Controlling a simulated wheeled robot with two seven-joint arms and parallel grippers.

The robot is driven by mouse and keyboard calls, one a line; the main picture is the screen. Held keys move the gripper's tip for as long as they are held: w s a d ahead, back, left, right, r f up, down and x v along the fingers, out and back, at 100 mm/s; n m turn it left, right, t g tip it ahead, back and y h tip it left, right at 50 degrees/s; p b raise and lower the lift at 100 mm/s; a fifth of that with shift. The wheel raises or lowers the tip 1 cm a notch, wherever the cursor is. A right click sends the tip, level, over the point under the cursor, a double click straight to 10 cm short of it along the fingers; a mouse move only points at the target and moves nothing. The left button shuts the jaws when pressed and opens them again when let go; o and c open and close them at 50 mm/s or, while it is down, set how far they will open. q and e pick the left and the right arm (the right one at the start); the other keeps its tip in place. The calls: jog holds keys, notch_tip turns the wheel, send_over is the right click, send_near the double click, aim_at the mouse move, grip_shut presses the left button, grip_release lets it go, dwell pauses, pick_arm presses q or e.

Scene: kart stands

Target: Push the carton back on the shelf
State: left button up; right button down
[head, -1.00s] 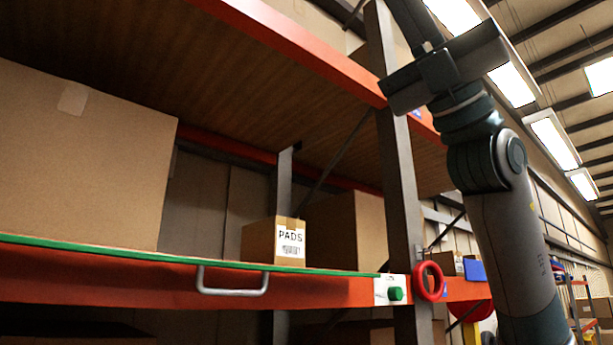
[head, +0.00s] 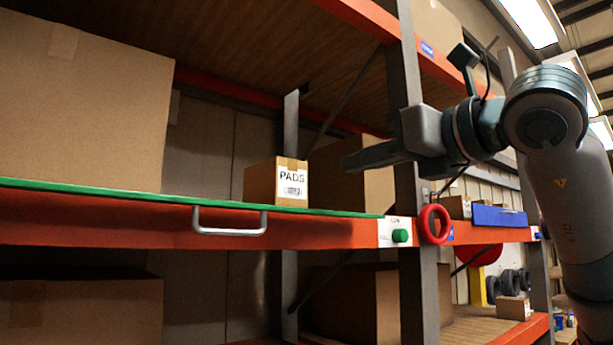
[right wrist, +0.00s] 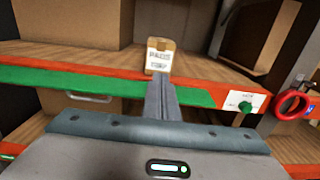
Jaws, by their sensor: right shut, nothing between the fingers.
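The small brown carton (head: 277,182) with a white label reading PADS stands upright at the front edge of the shelf (head: 120,206), which has a green strip along its front. It also shows in the right wrist view (right wrist: 159,57), just beyond my fingertips. My right gripper (head: 347,163) comes in from the right in the head view, with its fingers shut and empty, pointing left. It is to the right of the carton with a gap between them in the head view. In the right wrist view the shut fingers (right wrist: 160,82) point at the carton and overlap its lower edge. My left gripper is not in view.
A large brown box (head: 80,105) stands at left on the same shelf. Another box (head: 362,175) stands behind the carton. An upright post (head: 412,190), a green knob (head: 400,236), a red ring (head: 434,224) and a metal handle (head: 229,222) are near the front.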

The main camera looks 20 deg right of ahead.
jog(key=shift+w, duration=0.1)
dwell(0.3)
jog(key=p, duration=0.8)
send_near(292, 181)
jog(key=x, duration=0.4)
jog(key=shift+w+r, duration=0.2)
jog(key=shift+w, duration=0.2)
jog(key=shift+p+x, duration=0.55)
jog(key=shift+x, duration=0.25)
jog(key=shift+f, duration=0.15)
jog(key=shift+a, duration=0.1)
